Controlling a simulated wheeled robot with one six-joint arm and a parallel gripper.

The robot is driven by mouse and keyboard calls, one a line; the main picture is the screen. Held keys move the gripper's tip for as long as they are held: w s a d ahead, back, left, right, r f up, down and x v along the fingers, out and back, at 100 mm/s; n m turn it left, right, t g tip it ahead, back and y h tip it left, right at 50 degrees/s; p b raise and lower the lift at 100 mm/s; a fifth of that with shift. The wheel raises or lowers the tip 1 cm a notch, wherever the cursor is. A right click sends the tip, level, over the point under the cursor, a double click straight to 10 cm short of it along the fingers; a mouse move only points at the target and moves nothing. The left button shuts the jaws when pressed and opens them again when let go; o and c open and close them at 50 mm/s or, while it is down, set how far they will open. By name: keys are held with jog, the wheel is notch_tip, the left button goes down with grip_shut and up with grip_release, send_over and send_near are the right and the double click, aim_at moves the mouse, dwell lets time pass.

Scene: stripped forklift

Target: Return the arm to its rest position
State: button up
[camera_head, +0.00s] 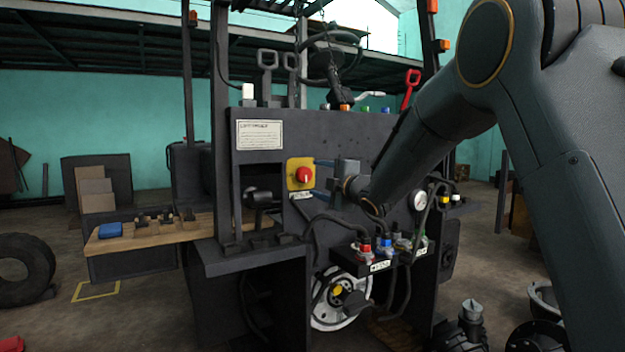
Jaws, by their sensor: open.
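My arm (545,120) comes in from the right side and reaches down and left across the front of the forklift. My gripper (318,178) is open, with its two bluish fingers apart, one above the other. Nothing shows between them. The fingertips point left at a red rotary knob (304,175) on a yellow plate, and are close beside it. I cannot tell whether they touch the plate.
The stripped forklift (330,137) fills the middle. Hoses with coloured couplings (375,248) and a gauge (420,200) sit below and beside my forearm. A wooden board (170,236) holds a blue box at left. Open floor shows at left.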

jog(key=shift+s+d, duration=0.2)
jog(key=shift+s, duration=0.15)
jog(key=s+d+f+m+g+h, duration=0.3)
jog(key=s+d+f+m+h, duration=0.2)
jog(key=s+d+f+m, duration=0.4)
jog(key=s+d+f+m+g+h, duration=0.3)
jog(key=s+d+f+m+h, duration=0.25)
jog(key=s, duration=0.45)
jog(key=s+d+f+m+g, duration=0.1)
jog(key=s+f+m+g, duration=0.25)
jog(key=s, duration=0.75)
jog(key=s+d+f+m+g+y, duration=0.1)
jog(key=s+f+m+g, duration=0.2)
jog(key=s, duration=0.8)
jog(key=s+d+f+m+g, duration=0.1)
jog(key=s+d+f+g, duration=0.3)
jog(key=s, duration=0.6)
notch_tip(320, 180, up, 6)
jog(key=d+m+t+p, duration=0.1)
jog(key=d+p, duration=0.1)
jog(key=p, duration=1)
jog(key=shift+s, duration=0.2)
